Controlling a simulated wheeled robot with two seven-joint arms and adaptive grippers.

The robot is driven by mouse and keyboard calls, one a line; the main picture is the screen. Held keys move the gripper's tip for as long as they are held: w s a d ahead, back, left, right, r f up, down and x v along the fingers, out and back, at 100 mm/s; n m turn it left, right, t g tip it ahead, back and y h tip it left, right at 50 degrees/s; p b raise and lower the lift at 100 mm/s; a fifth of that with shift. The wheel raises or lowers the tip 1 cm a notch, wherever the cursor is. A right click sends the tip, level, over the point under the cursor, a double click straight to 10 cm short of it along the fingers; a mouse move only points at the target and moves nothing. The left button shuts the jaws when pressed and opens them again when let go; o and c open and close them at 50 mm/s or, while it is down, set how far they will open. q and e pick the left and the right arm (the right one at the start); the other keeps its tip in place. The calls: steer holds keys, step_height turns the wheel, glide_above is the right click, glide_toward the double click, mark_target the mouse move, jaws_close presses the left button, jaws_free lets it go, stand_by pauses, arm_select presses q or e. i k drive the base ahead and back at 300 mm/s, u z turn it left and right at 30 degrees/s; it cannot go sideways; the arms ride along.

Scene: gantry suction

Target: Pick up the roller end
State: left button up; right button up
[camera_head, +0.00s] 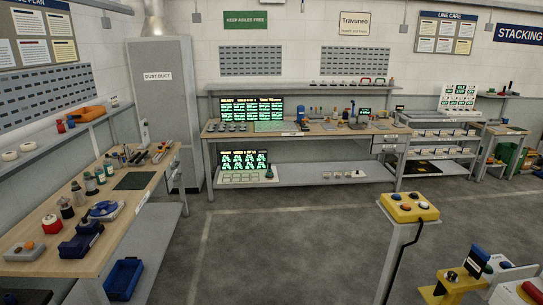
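I cannot surely pick out the roller end in this view. A red rounded part (533,291) is cut off by the bottom right corner, and I cannot tell what it belongs to. It is close to a yellow fixture (452,283) with a blue block (477,259) on it. Neither of my grippers is in view.
A yellow button box (408,206) stands on a post at the right. A wooden workbench (35,225) with bottles, blue bins and tools runs along the left. Another bench (340,128) with screens stands at the back. The grey floor (290,235) between is clear.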

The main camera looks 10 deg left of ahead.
mark_target(80, 199)
steer(key=u, duration=0.15)
steer(key=i, duration=2.05)
steer(key=u, duration=1.05)
steer(key=i, duration=1.65)
steer(key=u, duration=1.65)
steer(key=i, duration=1)
steer(key=u, duration=0.35)
